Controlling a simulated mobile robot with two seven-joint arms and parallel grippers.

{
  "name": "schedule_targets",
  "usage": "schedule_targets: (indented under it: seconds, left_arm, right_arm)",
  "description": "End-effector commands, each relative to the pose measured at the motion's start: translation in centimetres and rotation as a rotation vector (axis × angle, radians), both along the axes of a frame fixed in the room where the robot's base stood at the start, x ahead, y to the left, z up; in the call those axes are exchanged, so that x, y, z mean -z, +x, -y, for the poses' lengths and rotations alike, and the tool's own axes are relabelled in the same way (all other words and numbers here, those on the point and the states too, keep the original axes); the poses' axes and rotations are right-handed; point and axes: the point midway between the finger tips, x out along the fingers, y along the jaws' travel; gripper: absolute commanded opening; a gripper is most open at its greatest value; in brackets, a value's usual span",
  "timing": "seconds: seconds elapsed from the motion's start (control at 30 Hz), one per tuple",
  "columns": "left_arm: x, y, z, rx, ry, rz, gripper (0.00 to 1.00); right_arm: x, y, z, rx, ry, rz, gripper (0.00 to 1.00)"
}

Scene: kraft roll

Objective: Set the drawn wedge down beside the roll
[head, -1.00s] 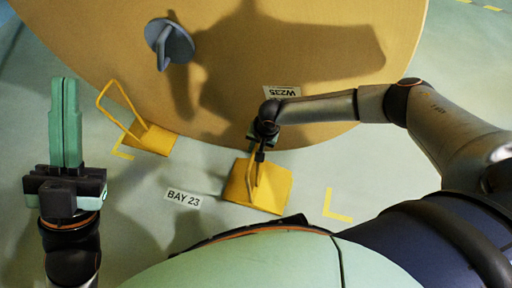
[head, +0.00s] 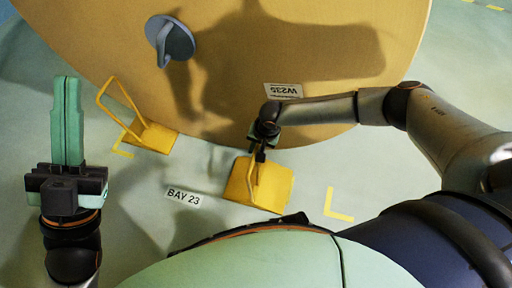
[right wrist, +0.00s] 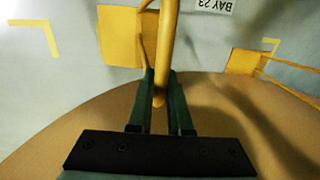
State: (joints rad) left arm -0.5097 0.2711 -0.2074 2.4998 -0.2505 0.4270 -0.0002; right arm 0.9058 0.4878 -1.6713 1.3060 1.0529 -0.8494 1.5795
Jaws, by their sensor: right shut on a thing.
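The drawn wedge (head: 273,184) is a yellow block with a tall loop handle, on or just above the pale floor at the near side of the big roll (head: 330,60). I cannot tell whether it touches the floor. My right gripper (head: 259,154) is shut on its handle. In the right wrist view the handle (right wrist: 167,40) runs between the fingers (right wrist: 160,88), with the wedge's yellow plate (right wrist: 120,38) beyond. A second yellow wedge (head: 155,138) with a loop handle stands at the roll's lower left edge. My left gripper (head: 66,88) is shut and empty, off to the left.
A grey hub fitting (head: 176,42) sticks out of the roll's face, and a W235 label (head: 283,90) is near its lower edge. A BAY 23 label (head: 183,197) and yellow corner marks (head: 338,206) lie on the floor. Floor between the two wedges is clear.

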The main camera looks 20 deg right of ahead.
Motion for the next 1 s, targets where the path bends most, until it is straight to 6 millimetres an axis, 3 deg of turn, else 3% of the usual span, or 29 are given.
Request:
schedule_targets:
  seconds: [0.27, 0.3, 0.6, 1.0]
  left_arm:
    - [0.44, 0.01, 0.0, 0.0, 0.0, -0.001, 0.0]
    - [0.41, 0.0, 0.0, 0.0, 0.0, -0.001, 0.0]
    - [0.29, -0.01, -0.01, 0.0, 0.0, -0.001, 0.0]
    - [-0.47, -0.26, 0.02, 0.015, -0.016, 0.006, 0.0]
  right_arm:
    - [0.99, 0.0, 0.54, 0.003, -0.011, 0.002, 0.0]
    - [0.96, 0.02, 0.55, 0.003, -0.011, 0.003, 0.2]
    - [0.69, 0.05, 0.4, 0.004, -0.008, 0.001, 0.52]
    - [0.15, -0.07, 0.42, 0.005, -0.007, -0.002, 0.52]
